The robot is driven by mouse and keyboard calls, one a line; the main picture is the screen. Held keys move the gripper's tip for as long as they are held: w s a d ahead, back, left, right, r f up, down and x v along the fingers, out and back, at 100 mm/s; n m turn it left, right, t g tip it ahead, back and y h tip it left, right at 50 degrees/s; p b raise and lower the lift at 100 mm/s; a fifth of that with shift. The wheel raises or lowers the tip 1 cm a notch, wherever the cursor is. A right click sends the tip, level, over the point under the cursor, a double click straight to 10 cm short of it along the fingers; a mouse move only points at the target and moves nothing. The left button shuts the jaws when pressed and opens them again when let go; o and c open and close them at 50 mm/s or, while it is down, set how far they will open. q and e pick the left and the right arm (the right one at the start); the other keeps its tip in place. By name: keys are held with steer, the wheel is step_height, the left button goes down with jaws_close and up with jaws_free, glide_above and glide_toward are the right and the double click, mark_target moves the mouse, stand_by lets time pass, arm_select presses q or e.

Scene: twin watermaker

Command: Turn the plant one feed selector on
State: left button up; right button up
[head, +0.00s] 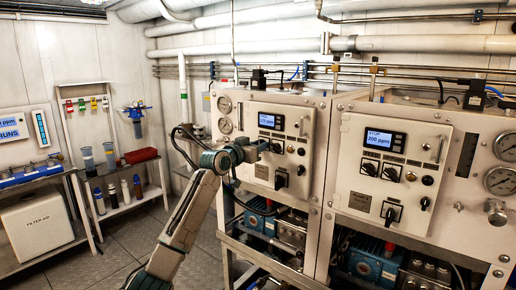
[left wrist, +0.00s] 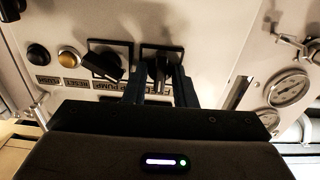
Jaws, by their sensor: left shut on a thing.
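The plant one panel (head: 284,125) is the left cream control box in the head view. My left gripper (head: 263,147) is at its row of controls. In the left wrist view the left gripper (left wrist: 160,88) is shut on a black selector knob (left wrist: 160,68), one finger on each side. The knob's handle runs roughly up and down in that view. Its label is mostly hidden by the fingers, so I cannot read it fully. Beside it is a slanted black selector (left wrist: 104,64) labelled as a pump. My right gripper is not in view.
A yellow button (left wrist: 69,59) and a black button (left wrist: 38,54) sit close by on the panel. A larger black switch (head: 281,180) is below. A second similar panel (head: 388,160) stands to the right. Open floor (head: 125,240) lies to the left.

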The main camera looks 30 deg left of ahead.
arm_select(q)
steer(key=shift+m, duration=0.3)
steer(key=o, duration=0.7)
steer(key=shift+s, duration=0.1)
steer(key=shift+s+a+b, duration=0.2)
steer(key=shift+s+b, duration=0.85)
steer(key=shift+s, duration=1.6)
steer(key=shift+s+a+b, duration=0.2)
steer(key=shift+s+b, duration=0.8)
steer(key=shift+s, duration=1.65)
steer(key=shift+f, duration=0.1)
